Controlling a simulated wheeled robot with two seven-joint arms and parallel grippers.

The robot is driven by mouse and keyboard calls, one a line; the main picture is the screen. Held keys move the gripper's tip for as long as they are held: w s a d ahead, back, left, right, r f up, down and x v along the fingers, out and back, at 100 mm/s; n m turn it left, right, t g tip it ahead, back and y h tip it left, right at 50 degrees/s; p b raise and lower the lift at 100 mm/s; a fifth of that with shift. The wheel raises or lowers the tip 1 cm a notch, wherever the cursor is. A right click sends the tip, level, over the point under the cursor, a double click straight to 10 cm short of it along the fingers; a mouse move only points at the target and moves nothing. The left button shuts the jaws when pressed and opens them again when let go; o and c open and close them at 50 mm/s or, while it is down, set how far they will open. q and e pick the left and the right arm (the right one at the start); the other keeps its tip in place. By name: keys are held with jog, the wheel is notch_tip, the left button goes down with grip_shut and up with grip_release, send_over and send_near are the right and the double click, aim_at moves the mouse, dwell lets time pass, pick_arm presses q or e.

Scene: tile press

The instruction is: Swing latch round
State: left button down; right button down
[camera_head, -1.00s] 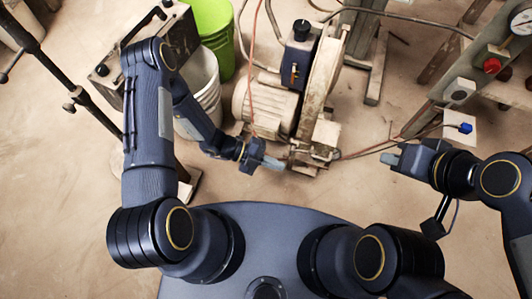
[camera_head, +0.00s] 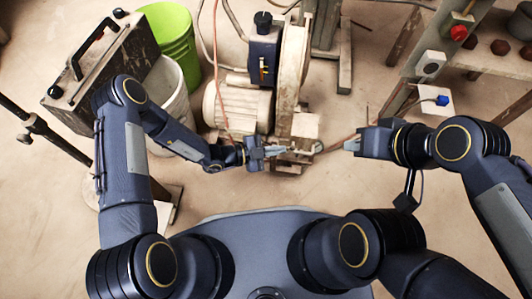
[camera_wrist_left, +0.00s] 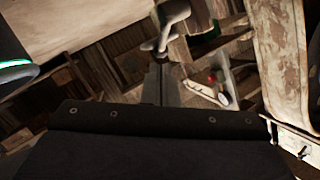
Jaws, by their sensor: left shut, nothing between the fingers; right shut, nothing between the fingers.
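A worn tile press with a motor (camera_head: 238,108) and a pale upright wheel housing (camera_head: 291,70) stands at the middle top of the head view. A small pale lever, perhaps the latch (camera_head: 298,151), sits low on its front. My left gripper (camera_head: 277,150) is shut and empty, its tips at or just left of this lever. In the left wrist view the shut fingers (camera_wrist_left: 160,78) point up to a pale bent lever (camera_wrist_left: 172,18); I cannot tell whether they touch. My right gripper (camera_head: 350,145) is shut and empty, to the right of the press, apart from it.
A green bucket (camera_head: 168,32) and a white bucket (camera_head: 165,88) stand left of the press, near a dark box with a handle (camera_head: 105,62). A bench frame with a red button (camera_head: 459,32) is at the right. Cables run across the floor.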

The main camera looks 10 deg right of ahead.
pick_arm(q)
jog(key=shift+w+d+f, duration=0.25)
jog(key=shift+d+f, duration=0.1)
jog(key=shift+f, duration=0.15)
jog(key=shift+r, duration=0.15)
jog(key=shift+s+d+f+y+p, duration=0.1)
jog(key=shift+d+f+y+p, duration=0.45)
jog(key=shift+p, duration=0.4)
jog(key=shift+a+r, duration=0.2)
